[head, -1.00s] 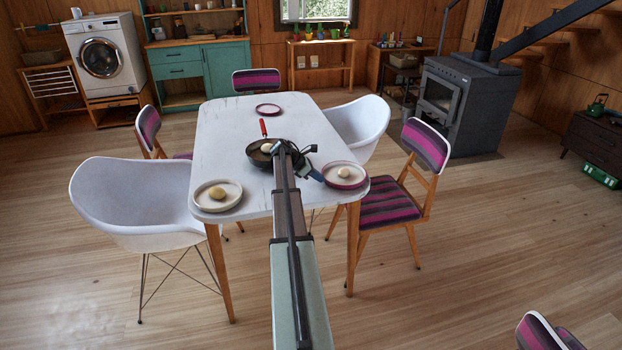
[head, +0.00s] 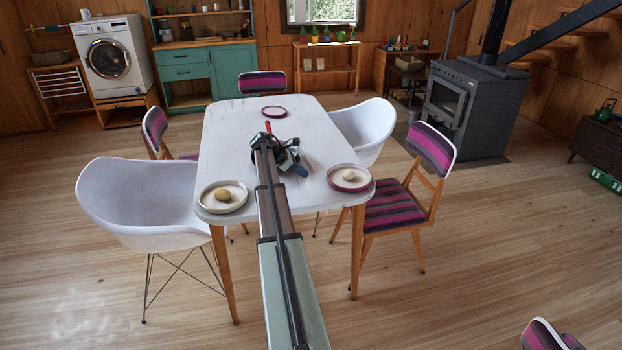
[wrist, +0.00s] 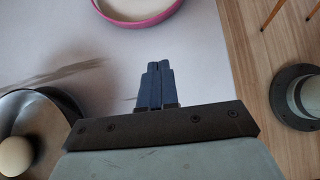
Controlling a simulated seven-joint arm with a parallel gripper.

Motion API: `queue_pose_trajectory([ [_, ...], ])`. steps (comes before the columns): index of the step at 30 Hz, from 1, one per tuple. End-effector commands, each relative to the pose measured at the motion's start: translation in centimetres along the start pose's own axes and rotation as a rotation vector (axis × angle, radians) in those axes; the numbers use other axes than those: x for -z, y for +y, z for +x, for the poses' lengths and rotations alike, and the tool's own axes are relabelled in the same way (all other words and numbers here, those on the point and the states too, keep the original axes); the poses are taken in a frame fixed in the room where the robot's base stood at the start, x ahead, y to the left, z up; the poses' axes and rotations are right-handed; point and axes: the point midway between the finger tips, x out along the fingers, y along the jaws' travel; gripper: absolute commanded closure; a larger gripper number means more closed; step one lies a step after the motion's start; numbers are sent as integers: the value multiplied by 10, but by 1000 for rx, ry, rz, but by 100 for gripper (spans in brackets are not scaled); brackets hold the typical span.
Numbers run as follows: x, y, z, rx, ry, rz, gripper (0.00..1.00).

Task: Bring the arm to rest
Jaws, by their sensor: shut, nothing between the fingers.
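My gripper (head: 301,170) is shut and empty above the white table (head: 312,122). Its dark blue fingers (wrist: 154,84) are together in the wrist view, with bare tabletop beneath. In the head view my arm hides nearly all of the dark frying pan; its red handle (head: 268,127) shows beyond. The pan (wrist: 62,104) lies at the lower left of the wrist view with a pale round item (wrist: 15,156) in it.
A pink-rimmed plate (head: 361,186) and a pale plate (head: 208,203) each hold a pale round item. An empty pink-rimmed plate (head: 274,112) lies at the far end. White chairs (head: 130,195) and striped chairs (head: 395,207) surround the table.

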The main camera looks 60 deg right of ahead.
Motion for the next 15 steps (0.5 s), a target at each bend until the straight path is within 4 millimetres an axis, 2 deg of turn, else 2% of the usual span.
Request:
queue_pose_trajectory([
  [3, 0, 1, -17, -3, 0, 0, 100],
  [6, 0, 0, -25, -1, 0, 0, 100],
  [15, 0, 0, -32, 0, 0, 0, 100],
])
